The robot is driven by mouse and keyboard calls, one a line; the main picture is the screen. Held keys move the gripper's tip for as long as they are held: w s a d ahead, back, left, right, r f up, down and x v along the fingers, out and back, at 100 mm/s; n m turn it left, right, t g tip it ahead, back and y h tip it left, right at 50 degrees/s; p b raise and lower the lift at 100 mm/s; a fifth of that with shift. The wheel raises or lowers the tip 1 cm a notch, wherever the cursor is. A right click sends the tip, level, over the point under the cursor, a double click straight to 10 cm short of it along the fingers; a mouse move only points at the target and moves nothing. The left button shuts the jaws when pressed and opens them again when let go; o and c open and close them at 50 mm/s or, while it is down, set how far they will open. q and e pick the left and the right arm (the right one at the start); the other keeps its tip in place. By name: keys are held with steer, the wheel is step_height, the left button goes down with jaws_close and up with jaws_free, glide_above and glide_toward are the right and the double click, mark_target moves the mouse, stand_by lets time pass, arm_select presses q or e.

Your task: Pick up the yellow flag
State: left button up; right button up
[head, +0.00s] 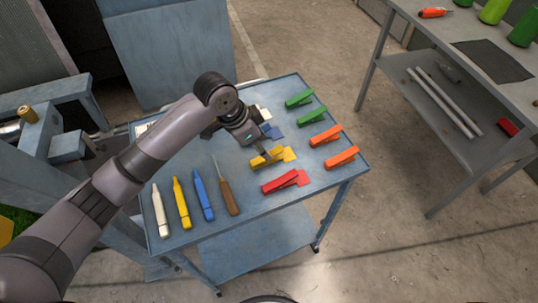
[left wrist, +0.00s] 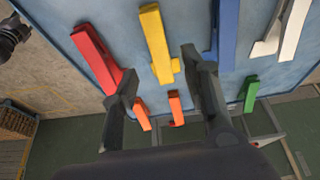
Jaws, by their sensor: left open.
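The yellow flag (head: 288,155) lies flat on the blue cart top, between the red flag (head: 286,181) and the blue flag (head: 275,133). My left gripper (head: 264,151) is over it and partly covers it. In the left wrist view the yellow flag (left wrist: 157,40) shows between the two fingers of my left gripper (left wrist: 158,65), which is open and empty. The gap between fingers and flag is hard to judge. The red flag (left wrist: 92,52) is left of it; the blue flag (left wrist: 227,35) and white flag (left wrist: 292,30) are right of it. My right gripper is not in view.
Two green clips (head: 299,98) and two orange clips (head: 341,157) lie along the cart's right side. White, yellow and blue markers (head: 202,194) and a brown-handled tool (head: 229,197) lie at the front left. A grey workbench (head: 420,40) stands at the right, across open floor.

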mark_target(273, 155)
arm_select(q)
steer(key=shift+d+f, duration=0.1)
steer(key=shift+f, duration=0.1)
steer(key=shift+d+f+p, duration=0.1)
steer(key=shift+f+p, duration=0.2)
steer(key=shift+f, duration=0.05)
steer(key=p+x, duration=0.1)
steer(key=x, duration=0.2)
steer(key=shift+w+d+f, duration=0.1)
steer(key=shift+w+f, duration=0.05)
steer(key=shift+f, duration=0.15)
steer(key=shift+d+f, duration=0.1)
steer(key=shift+f, duration=0.2)
steer(key=c, duration=0.5)
jaws_close()
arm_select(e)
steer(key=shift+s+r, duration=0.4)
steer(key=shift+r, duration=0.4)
